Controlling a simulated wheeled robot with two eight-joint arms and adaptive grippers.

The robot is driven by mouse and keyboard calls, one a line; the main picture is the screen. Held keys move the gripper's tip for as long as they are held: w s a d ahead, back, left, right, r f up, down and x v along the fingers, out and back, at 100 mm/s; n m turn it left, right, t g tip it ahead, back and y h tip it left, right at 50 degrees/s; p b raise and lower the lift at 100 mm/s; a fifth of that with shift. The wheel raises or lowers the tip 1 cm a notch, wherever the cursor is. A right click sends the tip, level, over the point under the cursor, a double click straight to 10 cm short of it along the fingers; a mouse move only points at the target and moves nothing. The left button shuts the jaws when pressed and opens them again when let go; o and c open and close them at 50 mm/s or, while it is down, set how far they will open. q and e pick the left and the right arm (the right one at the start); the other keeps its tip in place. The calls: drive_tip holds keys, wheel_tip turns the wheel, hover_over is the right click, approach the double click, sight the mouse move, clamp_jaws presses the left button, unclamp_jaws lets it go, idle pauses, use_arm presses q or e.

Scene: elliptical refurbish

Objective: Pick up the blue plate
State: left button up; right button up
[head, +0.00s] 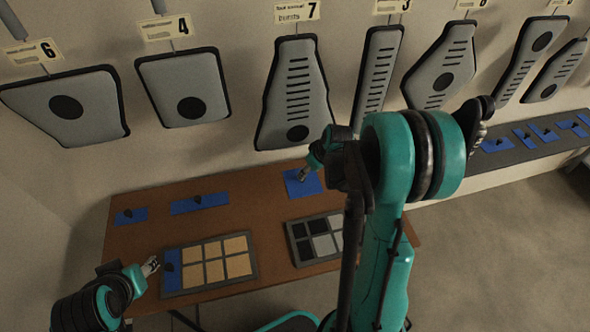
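Several flat blue plates with small dark knobs lie on the brown table (150,245). One blue plate (130,217) is at the far left, and a longer blue plate (184,208) lies beside it. A third blue plate (296,190) lies at the back right of the table. My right gripper (304,174) is low over this third plate, at its middle, and hides its knob. I cannot tell whether it grips the knob. My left gripper (153,266) is at the table's left edge, beside a narrow blue piece (172,272) at the left end of a tray; its fingers are too small to read.
The tray of tan squares (207,239) and a tray of dark and grey squares (290,235) lie at the table's front. Grey panels with number signs, such as one panel (295,85), hang on the wall. A shelf (510,156) at right holds more blue plates.

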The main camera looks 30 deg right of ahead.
sight(311, 185)
drive_tip(key=b+x, duration=0.3)
drive_tip(key=x, duration=0.5)
drive_tip(key=shift+r, duration=0.1)
drive_tip(key=c, duration=0.9)
